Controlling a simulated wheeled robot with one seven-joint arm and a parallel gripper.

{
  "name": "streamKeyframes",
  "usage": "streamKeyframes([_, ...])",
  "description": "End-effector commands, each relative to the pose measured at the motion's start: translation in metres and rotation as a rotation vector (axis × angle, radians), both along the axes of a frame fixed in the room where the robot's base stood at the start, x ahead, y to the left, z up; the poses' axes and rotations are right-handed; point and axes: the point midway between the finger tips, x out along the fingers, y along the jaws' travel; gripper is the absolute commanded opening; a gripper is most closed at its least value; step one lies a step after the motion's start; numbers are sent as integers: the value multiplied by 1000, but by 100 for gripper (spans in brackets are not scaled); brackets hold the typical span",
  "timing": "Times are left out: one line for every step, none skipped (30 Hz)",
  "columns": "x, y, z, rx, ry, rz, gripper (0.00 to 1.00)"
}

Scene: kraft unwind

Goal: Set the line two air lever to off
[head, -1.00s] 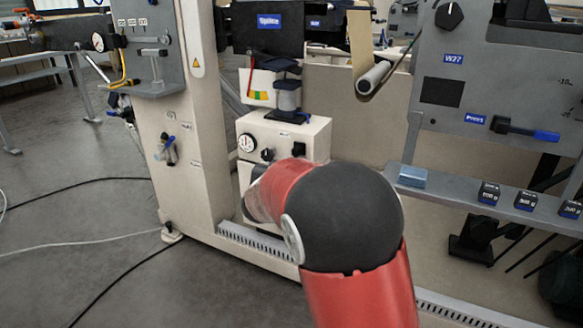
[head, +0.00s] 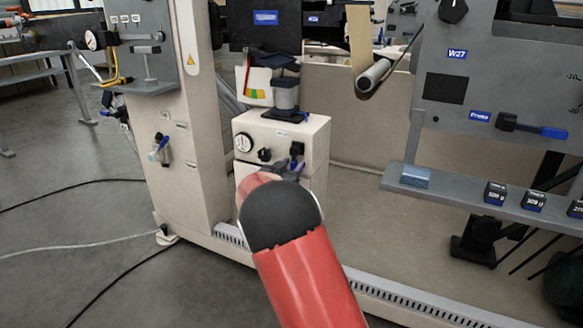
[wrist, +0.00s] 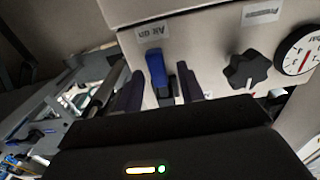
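A blue lever (wrist: 155,66) stands out from the cream panel of a cabinet (head: 305,132), under a small label (wrist: 154,31) that seems to begin with "Air". In the wrist view, the two dark fingers of my gripper (wrist: 160,80) are apart, one on each side of the lever. I cannot tell whether either finger touches it. In the head view, my gripper (head: 291,167) is at the front of the cabinet, partly hidden by my red and black arm, and the lever is hard to make out there.
A black knob (wrist: 246,70) and a round gauge (wrist: 298,50) sit right of the lever in the wrist view. Another blue-handled valve (head: 164,149) is on the left post. A shelf (head: 455,202) with small dark blocks (head: 534,201) stands at right.

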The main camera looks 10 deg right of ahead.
Motion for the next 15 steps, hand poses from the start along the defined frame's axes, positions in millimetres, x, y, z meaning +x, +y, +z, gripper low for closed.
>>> streamKeyframes([1, -1, 0, 0, 0, 0, 38])
streamKeyframes([1, -1, 0, 0, 0, 0, 38])
streamKeyframes([1, -1, 0, 0, 0, 0, 38])
streamKeyframes([1, -1, 0, 0, 0, 0, 38])
streamKeyframes([1, -1, 0, 0, 0, 0, 38])
streamKeyframes([1, -1, 0, 0, 0, 0, 38])
streamKeyframes([1, -1, 0, 0, 0, 0, 38])
streamKeyframes([1, -1, 0, 0, 0, 0, 34])
streamKeyframes([1, -1, 0, 0, 0, 0, 29])
streamKeyframes([1, -1, 0, 0, 0, 0, 25])
streamKeyframes([1, -1, 0, 0, 0, 0, 21])
streamKeyframes([1, -1, 0, 0, 0, 0, 16])
streamKeyframes([1, -1, 0, 0, 0, 0, 12])
streamKeyframes([1, -1, 0, 1, 1, 0, 8])
streamKeyframes([1, -1, 0, 1, 1, 0, 3])
